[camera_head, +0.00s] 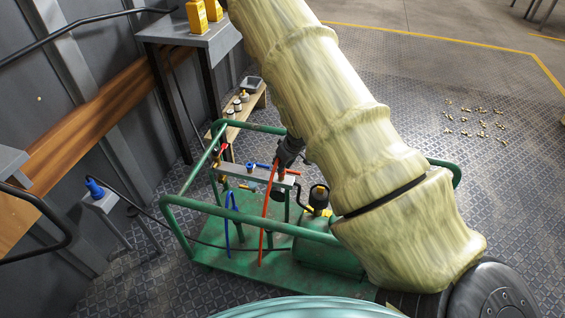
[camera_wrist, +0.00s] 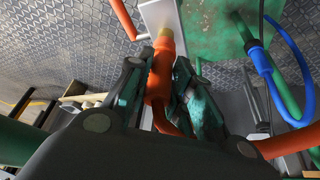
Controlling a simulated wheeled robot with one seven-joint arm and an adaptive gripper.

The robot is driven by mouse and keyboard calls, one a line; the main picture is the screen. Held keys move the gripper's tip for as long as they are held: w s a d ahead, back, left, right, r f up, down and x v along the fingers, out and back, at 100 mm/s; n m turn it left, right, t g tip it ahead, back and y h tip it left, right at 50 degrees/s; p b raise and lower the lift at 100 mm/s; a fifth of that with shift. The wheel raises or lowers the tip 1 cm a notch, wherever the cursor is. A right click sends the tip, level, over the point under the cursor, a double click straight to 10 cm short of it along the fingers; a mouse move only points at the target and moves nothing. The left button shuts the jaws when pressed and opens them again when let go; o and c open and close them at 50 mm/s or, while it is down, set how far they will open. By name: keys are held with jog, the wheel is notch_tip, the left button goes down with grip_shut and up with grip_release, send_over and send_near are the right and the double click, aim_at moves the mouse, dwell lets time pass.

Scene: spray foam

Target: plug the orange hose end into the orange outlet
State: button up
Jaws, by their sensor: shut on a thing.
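My gripper (camera_head: 287,152) is above the grey bar (camera_head: 240,173) of the green cart. In the wrist view my gripper (camera_wrist: 160,75) is shut on the orange hose end (camera_wrist: 158,88), with a finger on each side. A brass-coloured piece (camera_wrist: 165,42) shows between the hose end and the grey bar (camera_wrist: 163,14). I cannot tell whether this piece belongs to the hose or the outlet, or whether they are joined. The orange hose (camera_head: 268,215) hangs steeply from my gripper toward the cart floor. The orange outlet is not clearly distinguishable.
The green cart (camera_head: 215,258) has raised rails around it. A blue hose (camera_head: 229,215) loops beside the orange one. A black cable (camera_head: 150,214) runs from a small stand at the left. A low wooden bench with bottles (camera_head: 240,97) stands behind. Brass fittings (camera_head: 475,123) lie scattered on the floor.

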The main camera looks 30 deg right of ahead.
jog(key=o, duration=1)
jog(key=shift+o, duration=0.2)
jog(key=v, duration=1.2)
jog(key=shift+f, duration=0.1)
